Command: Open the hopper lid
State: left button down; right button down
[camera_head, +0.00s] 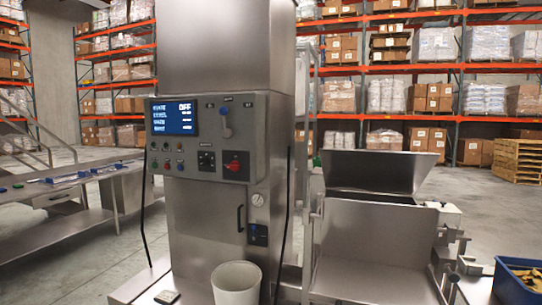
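A steel hopper (372,250) stands right of the control cabinet, its front wall facing me. A flat steel lid (375,171) stands tilted up at the hopper's back edge. A dark opening shows between the lid and the front wall, so the lid appears raised. The inside of the hopper is mostly hidden. A small white block with fittings (447,214) sits at the hopper's right side. Neither of my grippers shows in the head view.
A control cabinet (208,138) with a lit screen stands at centre left. A white bucket (236,285) is in front of it. A blue bin (518,282) is at lower right. A steel bench (70,240) is at left. Open floor lies behind the hopper, before the racks.

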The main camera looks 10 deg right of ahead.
aim_at(390, 172)
jog(key=u, duration=0.75)
jog(key=i, duration=1.55)
jog(key=z, duration=2.7)
